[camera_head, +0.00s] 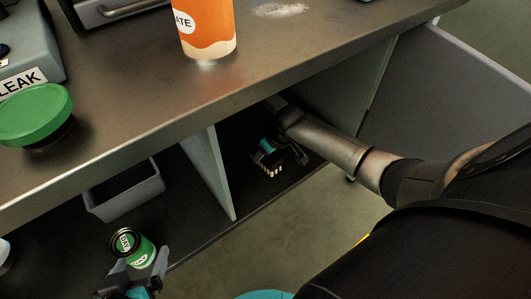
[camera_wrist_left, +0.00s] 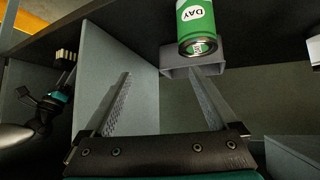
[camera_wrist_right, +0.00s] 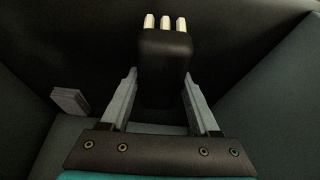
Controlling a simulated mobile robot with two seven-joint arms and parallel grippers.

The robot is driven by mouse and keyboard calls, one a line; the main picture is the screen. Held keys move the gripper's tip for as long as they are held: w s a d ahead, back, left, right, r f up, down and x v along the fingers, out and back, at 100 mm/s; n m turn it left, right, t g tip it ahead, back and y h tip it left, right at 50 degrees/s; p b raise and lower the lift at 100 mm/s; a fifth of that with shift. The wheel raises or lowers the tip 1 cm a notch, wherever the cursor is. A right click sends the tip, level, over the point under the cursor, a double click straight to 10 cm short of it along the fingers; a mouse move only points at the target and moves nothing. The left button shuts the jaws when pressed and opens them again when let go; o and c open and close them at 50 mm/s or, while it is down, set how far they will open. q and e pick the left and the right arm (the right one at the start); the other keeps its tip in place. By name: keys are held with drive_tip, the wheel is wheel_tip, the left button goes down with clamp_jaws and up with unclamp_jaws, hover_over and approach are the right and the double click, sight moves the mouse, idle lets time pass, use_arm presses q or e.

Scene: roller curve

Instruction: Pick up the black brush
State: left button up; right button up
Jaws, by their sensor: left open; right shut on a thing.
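The black brush (camera_wrist_right: 165,60) has a dark body and pale bristle tufts. In the right wrist view it lies between the fingers of my right gripper (camera_wrist_right: 160,78), which is shut on it. In the head view my right gripper (camera_head: 270,155) is inside the right shelf compartment, and the brush's pale bristles (camera_head: 271,169) show just below it. The bristles also show at the left edge of the left wrist view (camera_wrist_left: 66,55). My left gripper (camera_head: 130,279) is open and empty at the bottom of the head view; its fingers (camera_wrist_left: 160,75) have nothing between them.
A green can (camera_head: 140,250) stands on the lower shelf just beyond my left fingers. A grey bin (camera_head: 125,197) is behind it. A divider (camera_head: 208,170) separates the two compartments. Above are the counter (camera_head: 130,125), an orange cup (camera_head: 206,28) and a green lid (camera_head: 35,112).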

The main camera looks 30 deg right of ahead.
use_arm(q)
drive_tip(key=s+a+r+g+y+p, duration=0.1)
drive_tip(key=s+a+g+y+p, duration=0.1)
drive_tip(key=s+a+g, duration=0.25)
use_arm(e)
wheel_tip(320, 180, up, 4)
drive_tip(key=shift+f, duration=0.25)
wheel_tip(320, 180, up, 4)
drive_tip(key=p, duration=0.2)
drive_tip(key=shift+p, duration=0.3)
use_arm(q)
wheel_tip(320, 180, down, 6)
drive_tip(key=shift+a+n+g, duration=0.3)
drive_tip(key=shift+a+g, duration=0.05)
drive_tip(key=shift+a, duration=0.1)
use_arm(e)
drive_tip(key=shift+r, duration=0.4)
use_arm(q)
drive_tip(key=shift+s, duration=0.1)
